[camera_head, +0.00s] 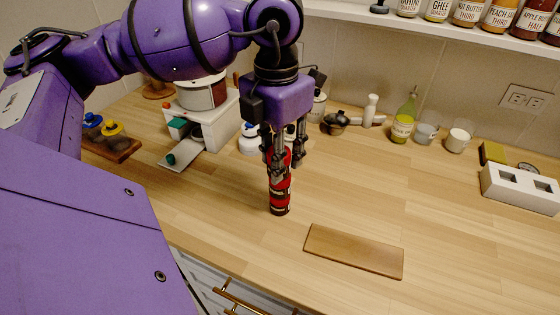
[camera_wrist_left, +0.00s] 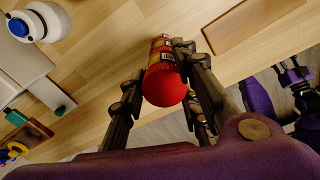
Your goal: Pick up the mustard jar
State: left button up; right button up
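A red cylindrical jar (camera_head: 280,202) with a banded label stands upright on the wooden counter (camera_head: 220,205). I take it for the mustard jar; its label is too small to read. My left gripper (camera_head: 283,172) points down over it, with its fingers around the upper part. The left wrist view shows the jar's round red top (camera_wrist_left: 164,88) between the two fingers (camera_wrist_left: 160,72), with what looks like a narrow gap on the left. The fingers look open, and hide part of the jar in the head view. Dark and purple parts of my right arm show at the wrist view's right edge.
A wooden board (camera_head: 354,252) lies to the right of the jar. A white appliance (camera_head: 212,122) and a blue-topped white container (camera_head: 249,142) stand behind left. A green bottle (camera_head: 404,118), cups and a white block (camera_head: 520,188) line the back and right. The middle right of the counter is clear.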

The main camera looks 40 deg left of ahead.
pick_arm(q)
jog(key=c, duration=0.4)
